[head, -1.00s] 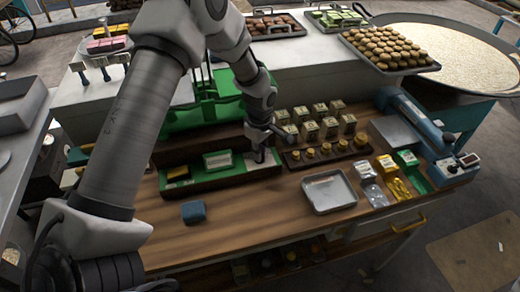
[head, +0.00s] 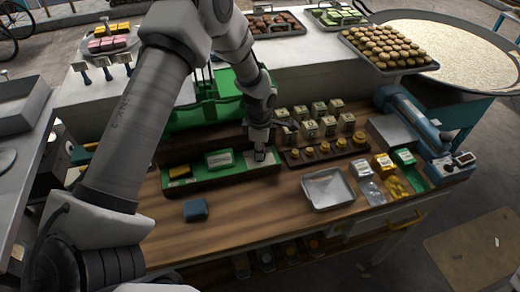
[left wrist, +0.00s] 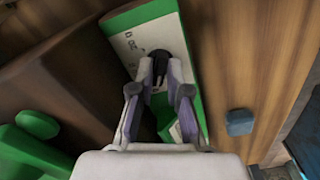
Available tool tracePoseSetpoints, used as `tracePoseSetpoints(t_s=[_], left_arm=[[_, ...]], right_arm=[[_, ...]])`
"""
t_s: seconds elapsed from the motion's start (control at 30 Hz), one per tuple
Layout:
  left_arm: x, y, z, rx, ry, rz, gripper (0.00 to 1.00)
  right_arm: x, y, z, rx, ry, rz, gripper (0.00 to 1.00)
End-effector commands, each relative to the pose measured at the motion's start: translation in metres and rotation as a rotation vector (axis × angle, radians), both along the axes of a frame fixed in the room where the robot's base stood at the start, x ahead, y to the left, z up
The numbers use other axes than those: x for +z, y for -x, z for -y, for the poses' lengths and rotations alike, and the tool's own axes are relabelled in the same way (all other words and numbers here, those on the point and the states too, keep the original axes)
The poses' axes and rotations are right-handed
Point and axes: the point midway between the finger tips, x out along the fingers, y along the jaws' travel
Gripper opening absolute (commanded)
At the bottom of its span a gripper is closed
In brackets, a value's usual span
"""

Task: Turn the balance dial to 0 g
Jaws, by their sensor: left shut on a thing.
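The balance dial is a dark knob (left wrist: 160,56) on a pale plate (left wrist: 142,38) with printed marks, set in the right end of a green tray-like base (head: 215,182). The marks are too small to read surely. My left gripper (head: 260,154) points down onto this plate in the head view. In the left wrist view my left gripper (left wrist: 160,78) has its fingertips closed on the knob, which partly hides it. The green balance (head: 205,112) stands behind the base. My right gripper is not in view.
A blue block (head: 195,210) lies in front of the base. Brass weights (head: 325,149) in a wooden rack, several small boxes (head: 320,125) and a metal tray (head: 327,190) stand to the right. The wooden table front is mostly clear.

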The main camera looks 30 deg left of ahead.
Motion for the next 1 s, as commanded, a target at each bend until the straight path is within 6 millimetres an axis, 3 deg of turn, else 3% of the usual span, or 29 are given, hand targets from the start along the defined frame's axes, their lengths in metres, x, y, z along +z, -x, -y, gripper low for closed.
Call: tracePoseSetpoints(t_s=[0.37, 0.4, 0.43, 0.47, 0.77, 0.87, 1.0], left_arm=[[-0.002, 0.001, 0.0, 0.006, 0.001, -0.004, 0.0], [-0.002, 0.001, 0.0, 0.006, 0.001, -0.004, 0.26], [-0.002, 0.001, 0.0, 0.006, 0.001, -0.004, 0.37], [-0.002, 0.001, 0.0, 0.006, 0.001, -0.004, 0.4], [0.001, 0.0, 0.0, 0.004, 0.0, -0.001, 0.4], [0.011, 0.0, 0.0, 0.004, 0.001, 0.0, 0.4], [0.041, -0.001, 0.0, 0.005, 0.001, 0.003, 0.4]], right_arm=[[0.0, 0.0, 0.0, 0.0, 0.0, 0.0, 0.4], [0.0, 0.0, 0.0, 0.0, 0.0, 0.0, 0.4], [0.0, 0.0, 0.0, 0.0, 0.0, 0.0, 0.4], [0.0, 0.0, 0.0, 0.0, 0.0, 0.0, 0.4], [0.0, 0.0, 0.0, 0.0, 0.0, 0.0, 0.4], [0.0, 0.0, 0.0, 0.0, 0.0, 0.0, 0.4], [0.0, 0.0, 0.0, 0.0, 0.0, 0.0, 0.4]])
